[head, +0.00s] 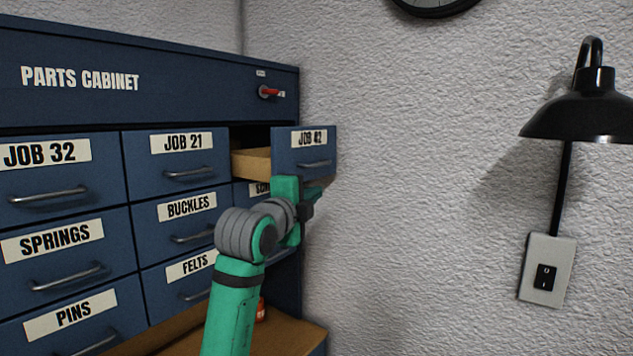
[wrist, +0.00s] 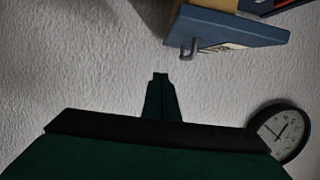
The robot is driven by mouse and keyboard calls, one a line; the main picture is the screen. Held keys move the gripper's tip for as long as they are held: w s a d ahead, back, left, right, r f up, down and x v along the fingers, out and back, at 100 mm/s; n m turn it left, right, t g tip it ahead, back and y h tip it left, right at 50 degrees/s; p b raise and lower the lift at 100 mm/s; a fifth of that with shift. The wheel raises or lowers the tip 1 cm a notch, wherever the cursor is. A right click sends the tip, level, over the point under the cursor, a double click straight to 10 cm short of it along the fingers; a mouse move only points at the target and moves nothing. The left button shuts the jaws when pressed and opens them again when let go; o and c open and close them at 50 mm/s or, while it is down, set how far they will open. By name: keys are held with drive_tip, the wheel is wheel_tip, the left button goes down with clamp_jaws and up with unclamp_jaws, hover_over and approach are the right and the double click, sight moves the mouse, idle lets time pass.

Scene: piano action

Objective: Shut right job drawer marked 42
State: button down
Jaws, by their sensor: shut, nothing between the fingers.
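The blue drawer marked JOB 42 (head: 303,155) stands pulled out at the top right of the cabinet, with its pale wooden side (head: 250,164) showing. Its handle (head: 315,164) is on the front face. In the wrist view the drawer front (wrist: 235,27) is at the top right, with the handle (wrist: 188,48) sticking out. My gripper (head: 320,190) is just below the drawer front in the head view, partly hidden by my own wrist. In the wrist view my shut, empty fingers (wrist: 160,80) point at the wall, apart from the handle.
The blue parts cabinet (head: 180,85) has other drawers that look shut, including JOB 21 (head: 180,155) and BUCKLES (head: 188,210). A red key or latch (head: 270,92) is above. The rough wall is close on the right, with a black lamp (head: 585,115) and a switch (head: 546,275).

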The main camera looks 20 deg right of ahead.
sight(309, 151)
drive_tip(key=w+d, duration=0.3)
drive_tip(key=w, duration=0.8)
drive_tip(key=shift+d+r, duration=0.4)
drive_tip(key=shift+r, duration=0.05)
